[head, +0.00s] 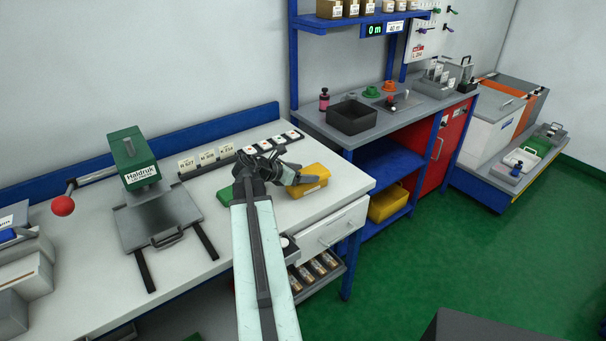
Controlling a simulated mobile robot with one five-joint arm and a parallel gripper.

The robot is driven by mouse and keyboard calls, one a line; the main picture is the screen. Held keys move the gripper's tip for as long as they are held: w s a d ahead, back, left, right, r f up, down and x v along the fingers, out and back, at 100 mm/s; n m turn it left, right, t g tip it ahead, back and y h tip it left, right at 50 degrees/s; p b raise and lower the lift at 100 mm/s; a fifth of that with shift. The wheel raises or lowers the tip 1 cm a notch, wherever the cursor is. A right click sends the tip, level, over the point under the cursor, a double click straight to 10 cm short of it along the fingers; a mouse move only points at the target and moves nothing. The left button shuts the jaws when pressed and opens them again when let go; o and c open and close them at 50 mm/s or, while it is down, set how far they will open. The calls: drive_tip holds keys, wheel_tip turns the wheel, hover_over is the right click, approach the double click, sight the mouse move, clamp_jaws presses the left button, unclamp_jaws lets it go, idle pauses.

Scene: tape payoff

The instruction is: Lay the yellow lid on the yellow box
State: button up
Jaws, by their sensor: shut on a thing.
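A yellow shape stands on the white bench at its right end, just right of my gripper (296,178). Its lower part, with a pale label on the front, looks like the yellow box (311,190). Its smooth upper face looks like the yellow lid (316,171), at or just over the box top. My gripper reaches in from the left and is shut at the lid's left side. My wrist and fingers hide the left part of both. I cannot tell whether the lid touches the box rim all round.
A green item (225,194) lies left of my wrist. A green press (133,160) stands at the left of the bench, and a row of labelled blocks (268,144) runs along the back. Another yellow bin (388,206) sits on the low blue shelf.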

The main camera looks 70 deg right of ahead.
drive_tip(key=shift+f, duration=0.15)
drive_tip(key=shift+f+b, duration=0.25)
drive_tip(key=shift+b, duration=0.1)
idle(0.4)
drive_tip(key=o, duration=1.7)
drive_tip(key=shift+r, duration=0.1)
drive_tip(key=p+v, duration=0.3)
drive_tip(key=v, duration=0.4)
drive_tip(key=shift+r+p, duration=0.1)
drive_tip(key=shift+p, duration=0.3)
drive_tip(key=shift+w+a, duration=0.15)
drive_tip(key=shift+a, duration=0.25)
